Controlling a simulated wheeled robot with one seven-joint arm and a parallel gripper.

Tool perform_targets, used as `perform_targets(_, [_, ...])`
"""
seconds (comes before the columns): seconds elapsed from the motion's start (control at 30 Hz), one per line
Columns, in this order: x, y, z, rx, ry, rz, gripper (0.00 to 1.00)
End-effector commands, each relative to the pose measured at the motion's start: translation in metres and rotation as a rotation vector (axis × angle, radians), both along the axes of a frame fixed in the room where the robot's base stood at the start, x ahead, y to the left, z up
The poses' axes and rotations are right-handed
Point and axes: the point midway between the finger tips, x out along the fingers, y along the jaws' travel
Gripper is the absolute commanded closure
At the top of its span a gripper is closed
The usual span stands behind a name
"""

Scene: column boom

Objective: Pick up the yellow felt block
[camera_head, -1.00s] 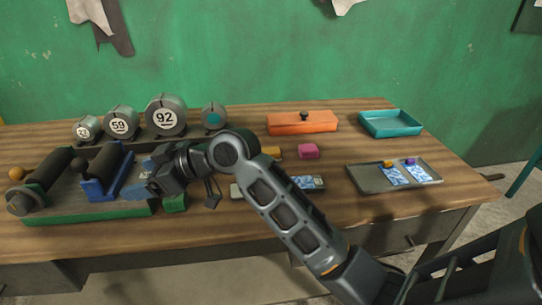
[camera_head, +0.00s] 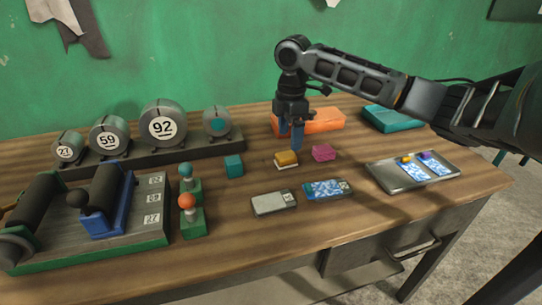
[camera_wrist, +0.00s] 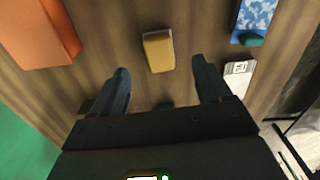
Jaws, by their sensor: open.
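The yellow felt block (camera_head: 286,158) lies on the wooden table, in the middle, with a pale underside edge. In the wrist view the yellow block (camera_wrist: 158,52) lies ahead of and between the two fingers, apart from both. My gripper (camera_head: 292,140) points down above the table, just behind and slightly right of the block in the head view. Its blue-grey fingers are spread and empty, as the wrist view of my gripper (camera_wrist: 161,82) shows. How high the fingertips are above the table is hard to tell.
A magenta block (camera_head: 324,153) sits close right of the yellow one, and a teal block (camera_head: 234,166) to its left. An orange box (camera_head: 322,121) stands behind. Two flat cards or devices (camera_head: 274,203) (camera_head: 327,190) lie in front. A grey tray (camera_head: 390,186) is at the right.

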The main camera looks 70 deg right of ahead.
Motion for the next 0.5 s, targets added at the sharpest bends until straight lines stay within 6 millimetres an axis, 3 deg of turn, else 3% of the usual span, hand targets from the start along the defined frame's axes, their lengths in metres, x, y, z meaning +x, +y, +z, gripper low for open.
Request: perform_targets(0.5, [0.001, -0.001, -0.059, -0.001, 0.002, 0.000, 0.22])
